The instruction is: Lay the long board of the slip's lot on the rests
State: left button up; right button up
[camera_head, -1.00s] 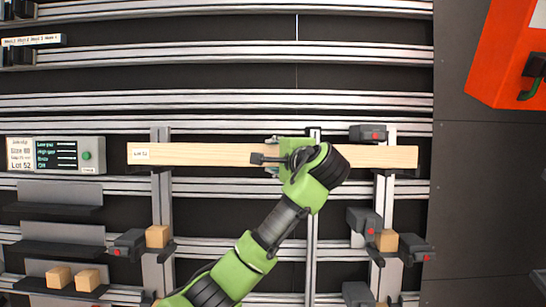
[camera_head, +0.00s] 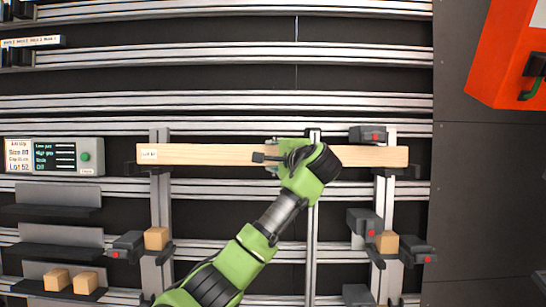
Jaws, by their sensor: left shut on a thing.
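The long pale board (camera_head: 210,154) lies level across the two upright rails and has a small label at its left end that reads Lot 52. The slip (camera_head: 18,156) on the grey panel at the left also reads Lot 52. My left gripper (camera_head: 277,156) is shut on the board near its middle and covers part of it. The rests show as dark brackets, the left one (camera_head: 131,169) and the right one (camera_head: 412,170), near the board's ends. I cannot tell whether the board touches them. My right gripper is not in view.
Short wood blocks (camera_head: 156,239) (camera_head: 387,242) sit at dark clamps (camera_head: 363,222) on the uprights below. Two more blocks (camera_head: 56,280) lie on a shelf at lower left. A grey clamp (camera_head: 368,134) is just above the board's right end. An orange box (camera_head: 505,60) is at upper right.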

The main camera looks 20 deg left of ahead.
pick_arm(q)
jog(key=shift+w+a+p, duration=0.1)
jog(key=shift+w+p, duration=0.1)
jog(key=shift+p, duration=0.1)
dwell(0.5)
jog(key=shift+s+f, duration=0.1)
jog(key=shift+f, duration=0.2)
dwell(0.6)
jog(key=o, duration=1.6)
jog(key=shift+s, duration=0.1)
jog(key=shift+f, duration=0.1)
jog(key=v, duration=1.2)
